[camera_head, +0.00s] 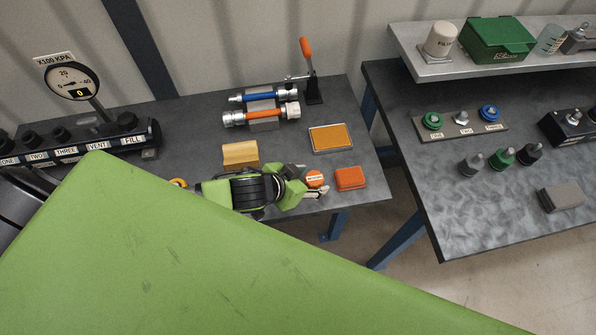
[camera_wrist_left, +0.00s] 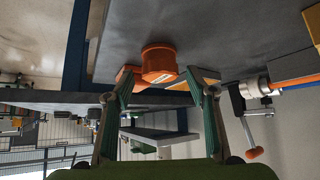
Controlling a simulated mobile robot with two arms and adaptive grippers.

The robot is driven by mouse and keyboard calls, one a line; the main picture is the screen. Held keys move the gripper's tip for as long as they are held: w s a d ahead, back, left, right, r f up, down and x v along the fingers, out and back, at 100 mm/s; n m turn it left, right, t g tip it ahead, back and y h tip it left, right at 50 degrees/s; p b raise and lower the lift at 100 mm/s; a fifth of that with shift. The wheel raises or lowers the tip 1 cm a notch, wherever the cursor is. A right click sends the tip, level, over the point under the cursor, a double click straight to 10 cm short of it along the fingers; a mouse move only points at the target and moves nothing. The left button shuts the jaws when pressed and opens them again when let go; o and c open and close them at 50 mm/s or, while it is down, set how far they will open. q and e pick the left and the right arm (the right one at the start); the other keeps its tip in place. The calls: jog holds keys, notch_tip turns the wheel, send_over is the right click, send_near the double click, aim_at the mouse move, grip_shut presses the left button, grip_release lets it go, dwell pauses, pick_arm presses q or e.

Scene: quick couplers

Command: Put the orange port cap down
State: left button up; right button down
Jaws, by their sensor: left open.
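The orange port cap (camera_head: 314,179) sits on the dark bench top near its front edge, with a pale label on its side. In the left wrist view, which looks upside down, the cap (camera_wrist_left: 158,61) rests against the bench surface between the fingertips. My left gripper (camera_head: 318,191) reaches in low over the bench beside the cap. In the left wrist view its two fingers (camera_wrist_left: 160,76) are spread apart, with a visible gap on each side of the cap. The far side of the cap is hidden. My right gripper does not show.
A red-orange box (camera_head: 350,178) lies just right of the cap. A tray with an orange-yellow pad (camera_head: 331,138) and a wooden block (camera_head: 240,154) lie behind. Blue and orange coupler hoses (camera_head: 262,114) stand farther back. A second bench (camera_head: 450,225) is at right, across a gap.

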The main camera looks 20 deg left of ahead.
pick_arm(q)
jog(key=b+v, duration=0.1)
jog(key=v, duration=1)
dwell(1.0)
